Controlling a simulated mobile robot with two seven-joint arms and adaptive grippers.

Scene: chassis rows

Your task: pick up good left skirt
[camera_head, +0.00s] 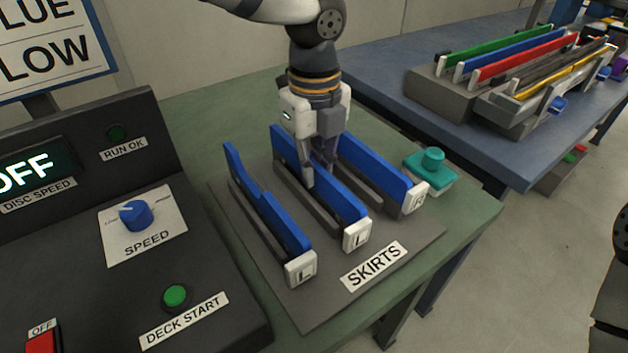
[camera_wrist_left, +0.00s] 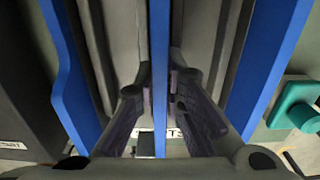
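Three blue skirts stand on edge in slots of a grey rack, each with a white end tag. The left skirt (camera_head: 272,213), tagged L, has a stepped, cut-down top edge; its uneven edge also shows in the left wrist view (camera_wrist_left: 66,75). The middle skirt (camera_head: 343,195), tagged L, has a straight top edge. The right skirt (camera_head: 375,165) is straight and its tag seems to read R. My left gripper (camera_head: 318,172) is low over the middle skirt, its open fingers on either side of it, with small gaps in the left wrist view (camera_wrist_left: 160,80). My right gripper is not shown.
A black control panel (camera_head: 110,255) stands close on the left, its display reading OFF. A teal button box (camera_head: 431,170) sits right of the rack. A blue table (camera_head: 400,110) behind holds racks with coloured strips.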

